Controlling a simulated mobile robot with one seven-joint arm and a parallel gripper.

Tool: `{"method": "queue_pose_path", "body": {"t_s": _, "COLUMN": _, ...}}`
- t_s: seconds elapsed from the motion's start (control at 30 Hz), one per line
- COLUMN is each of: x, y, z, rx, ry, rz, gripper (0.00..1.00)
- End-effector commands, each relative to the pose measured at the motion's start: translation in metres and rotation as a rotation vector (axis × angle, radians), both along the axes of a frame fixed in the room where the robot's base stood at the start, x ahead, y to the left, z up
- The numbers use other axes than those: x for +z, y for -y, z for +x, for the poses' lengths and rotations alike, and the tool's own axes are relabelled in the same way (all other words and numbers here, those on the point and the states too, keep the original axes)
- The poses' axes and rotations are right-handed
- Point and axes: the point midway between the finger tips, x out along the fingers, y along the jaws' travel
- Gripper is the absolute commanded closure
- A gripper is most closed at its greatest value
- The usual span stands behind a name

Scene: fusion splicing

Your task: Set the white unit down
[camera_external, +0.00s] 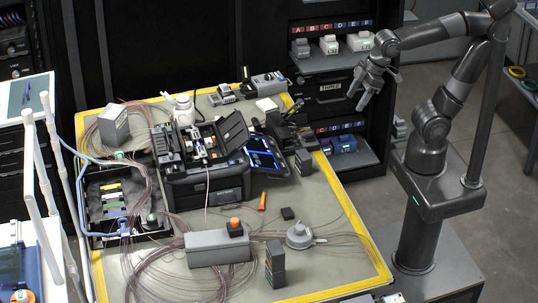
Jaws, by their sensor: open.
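Two white units stand on the upper lettered shelf (335,62) of the black rack: one in the middle (328,44) and one at the right (360,41). The right one is close behind my wrist in the picture. A small white block (267,105) also lies at the back right of the workbench; I cannot tell which of these the task means. My gripper (358,100) is open and empty. It hangs in front of the rack, below the upper shelf and right of the bench, apart from every white unit.
A grey unit (300,48) shares the upper shelf; blue units (343,143) sit on the lower one. The yellow-edged bench (345,240) carries a black splicer (205,185), a grey box (217,248), a round grey device (299,236) and loose fibres. Its front right is fairly clear.

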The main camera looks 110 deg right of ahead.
Motion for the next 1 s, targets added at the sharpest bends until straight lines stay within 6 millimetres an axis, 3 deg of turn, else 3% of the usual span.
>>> {"method": "queue_pose_path", "body": {"t_s": 0.1, "x": -0.007, "y": -0.012, "z": -0.025, "rx": 0.008, "ry": 0.037, "rz": 0.025, "gripper": 0.41}}
{"method": "queue_pose_path", "body": {"t_s": 0.3, "x": -0.015, "y": -0.019, "z": -0.043, "rx": 0.010, "ry": 0.060, "rz": 0.048, "gripper": 0.41}}
{"method": "queue_pose_path", "body": {"t_s": 1.0, "x": -0.015, "y": -0.020, "z": -0.044, "rx": 0.009, "ry": 0.061, "rz": 0.049, "gripper": 0.41}}
